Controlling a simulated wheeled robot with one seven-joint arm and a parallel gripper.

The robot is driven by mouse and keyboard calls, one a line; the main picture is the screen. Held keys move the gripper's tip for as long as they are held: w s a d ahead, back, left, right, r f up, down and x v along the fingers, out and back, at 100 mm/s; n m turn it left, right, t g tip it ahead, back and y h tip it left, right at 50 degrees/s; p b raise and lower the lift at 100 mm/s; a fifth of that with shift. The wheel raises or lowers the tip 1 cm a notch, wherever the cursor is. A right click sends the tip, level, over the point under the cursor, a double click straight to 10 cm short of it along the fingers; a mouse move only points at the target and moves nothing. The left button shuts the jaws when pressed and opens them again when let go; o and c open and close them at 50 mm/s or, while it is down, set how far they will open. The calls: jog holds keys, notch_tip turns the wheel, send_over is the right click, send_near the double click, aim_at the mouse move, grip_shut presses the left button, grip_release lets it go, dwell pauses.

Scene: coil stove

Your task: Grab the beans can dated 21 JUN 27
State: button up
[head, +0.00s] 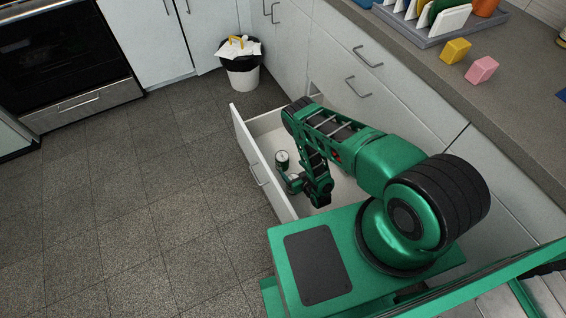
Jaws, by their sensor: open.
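An open white drawer (258,165) sticks out from the cabinets in the head view. A small round-topped thing, which looks like a can (282,157), shows inside it near the drawer front. Its label and date are too small to read, so I cannot tell whether it is the beans can dated 21 JUN 27. My gripper (284,173) reaches down into the drawer right beside this can and is open. I cannot tell whether the fingers are around the can or touching it. My arm hides much of the drawer's inside.
The drawer's walls stand close around my gripper. A counter (420,50) at the right holds a yellow block (455,50), a pink block (482,70) and a dish rack (425,28). A waste bin (241,72) stands beyond the drawer. The floor (130,200) at left is clear.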

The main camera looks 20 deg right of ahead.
aim_at(286, 162)
jog(key=x, duration=0.9)
jog(key=shift+w+a, duration=0.2)
jog(key=shift+w, duration=0.1)
jog(key=c, duration=1.2)
jog(key=shift+c, duration=1.4)
jog(key=shift+r, duration=0.1)
